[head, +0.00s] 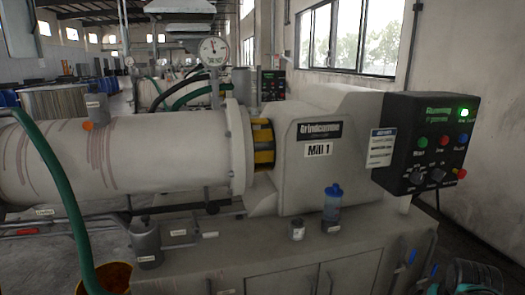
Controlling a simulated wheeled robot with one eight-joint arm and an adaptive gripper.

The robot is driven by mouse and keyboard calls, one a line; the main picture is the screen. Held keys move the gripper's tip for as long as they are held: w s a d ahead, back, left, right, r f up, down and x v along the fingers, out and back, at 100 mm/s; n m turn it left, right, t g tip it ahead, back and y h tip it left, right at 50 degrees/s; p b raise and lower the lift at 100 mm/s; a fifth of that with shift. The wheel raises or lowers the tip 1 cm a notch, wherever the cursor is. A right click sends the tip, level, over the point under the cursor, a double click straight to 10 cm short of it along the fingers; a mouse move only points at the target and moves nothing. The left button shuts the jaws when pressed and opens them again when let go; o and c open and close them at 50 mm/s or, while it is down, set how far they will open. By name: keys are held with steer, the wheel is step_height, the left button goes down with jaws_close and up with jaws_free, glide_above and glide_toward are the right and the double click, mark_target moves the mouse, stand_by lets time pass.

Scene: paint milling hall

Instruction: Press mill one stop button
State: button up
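Mill 1 (345,110) is a large off-white machine with a "Mill 1" label (319,150) on its housing. Its black control box (400,122) is at the right. A green lamp (463,113) is lit at its top right. Below are a green button (422,142), a red button (442,140) and a blue button (460,138) in a row. Under them are two dark knobs (416,178). A red mushroom-shaped button (460,173) sticks out at the lower right. The small lettering is unreadable. My gripper is not in view.
A green hose (68,200) hangs at the left by a yellow-orange bucket (112,274). A dark coiled object (478,277) sits at the bottom right.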

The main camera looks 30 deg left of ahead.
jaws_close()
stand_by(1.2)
